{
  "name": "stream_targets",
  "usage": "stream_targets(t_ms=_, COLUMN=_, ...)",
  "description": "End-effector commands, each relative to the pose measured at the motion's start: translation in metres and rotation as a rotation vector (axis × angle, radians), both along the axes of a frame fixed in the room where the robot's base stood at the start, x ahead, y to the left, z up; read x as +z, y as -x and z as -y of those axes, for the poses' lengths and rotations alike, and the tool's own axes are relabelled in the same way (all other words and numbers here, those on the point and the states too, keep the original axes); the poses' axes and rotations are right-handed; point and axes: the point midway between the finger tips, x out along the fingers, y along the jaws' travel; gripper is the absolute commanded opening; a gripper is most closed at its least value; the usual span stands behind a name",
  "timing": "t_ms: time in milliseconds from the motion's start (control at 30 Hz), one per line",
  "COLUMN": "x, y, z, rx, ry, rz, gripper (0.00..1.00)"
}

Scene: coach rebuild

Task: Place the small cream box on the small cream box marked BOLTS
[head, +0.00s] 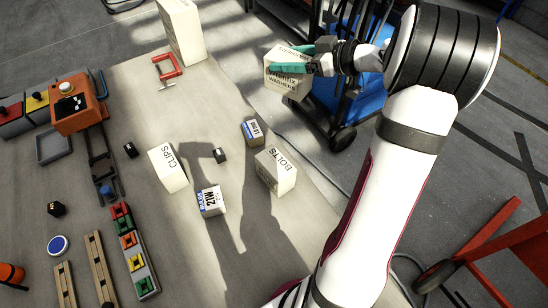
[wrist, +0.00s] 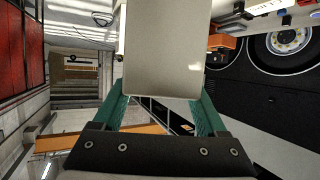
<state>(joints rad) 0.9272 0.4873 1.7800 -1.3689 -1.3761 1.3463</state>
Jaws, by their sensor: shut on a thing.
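My gripper (head: 291,59) has green fingers shut on a small cream box (head: 288,86). The held box carries dark lettering that seems to read WASHERS. It is up in the air beyond the table's right edge, beside a blue bin. In the wrist view the held box (wrist: 166,50) fills the middle between the two green fingers. The small cream box marked BOLTS (head: 276,171) stands on the table near its right edge, below the held box in the picture. Its top looks clear, and it is apart from my gripper.
A cream CLIPS box (head: 168,168), a blue-labelled M12 box (head: 211,201) and another blue-labelled box (head: 252,133) stand near the BOLTS box. A tall cream box (head: 182,32) and a red clamp (head: 167,68) are at the back. A blue bin (head: 345,91) stands off the table.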

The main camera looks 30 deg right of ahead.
Motion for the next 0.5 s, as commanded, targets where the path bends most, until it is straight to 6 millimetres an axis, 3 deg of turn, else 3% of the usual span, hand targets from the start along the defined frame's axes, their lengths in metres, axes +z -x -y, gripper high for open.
stream_targets(t_ms=100, x=0.0, y=0.069, z=-0.003, rx=0.126, ry=-0.002, rz=-0.001, gripper=0.0)
stream_targets(t_ms=200, x=-0.003, y=0.123, z=-0.012, rx=0.227, ry=-0.003, rz=0.0, gripper=0.0)
stream_targets(t_ms=300, x=-0.005, y=0.163, z=-0.021, rx=0.296, ry=-0.002, rz=0.001, gripper=0.0)
stream_targets(t_ms=400, x=-0.007, y=0.185, z=-0.026, rx=0.336, ry=-0.001, rz=0.002, gripper=0.0)
stream_targets(t_ms=500, x=-0.013, y=0.185, z=-0.035, rx=0.354, ry=-0.004, rz=0.003, gripper=0.0)
